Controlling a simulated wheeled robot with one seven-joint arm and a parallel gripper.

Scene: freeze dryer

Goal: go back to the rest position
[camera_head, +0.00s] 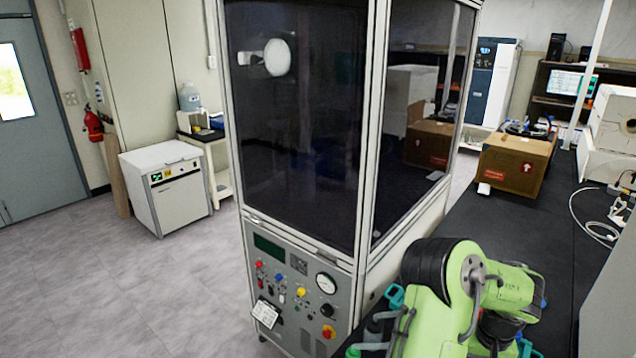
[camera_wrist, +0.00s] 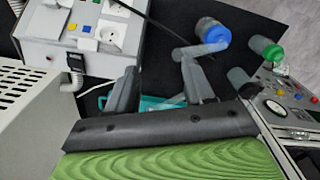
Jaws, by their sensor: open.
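My gripper (camera_wrist: 160,68) shows in the wrist view with its two dark fingers spread apart and nothing between them. A teal item lies beyond the fingers, partly hidden by them. In the head view my green and black arm is folded low at the right, over the black bench, beside the freeze dryer cabinet (camera_head: 300,130). My gripper cannot be made out in the head view. The cabinet's dark glass doors look shut. Its control panel (camera_head: 292,300) has coloured knobs and a gauge, and it also shows at the right of the wrist view (camera_wrist: 290,112).
In the wrist view, blue-capped (camera_wrist: 213,33) and green-capped (camera_wrist: 265,48) bottles stand near the gripper. A white device (camera_wrist: 75,35) is at upper left. In the head view, a cardboard box (camera_head: 515,165) sits on the black bench (camera_head: 490,225). Floor at left is clear.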

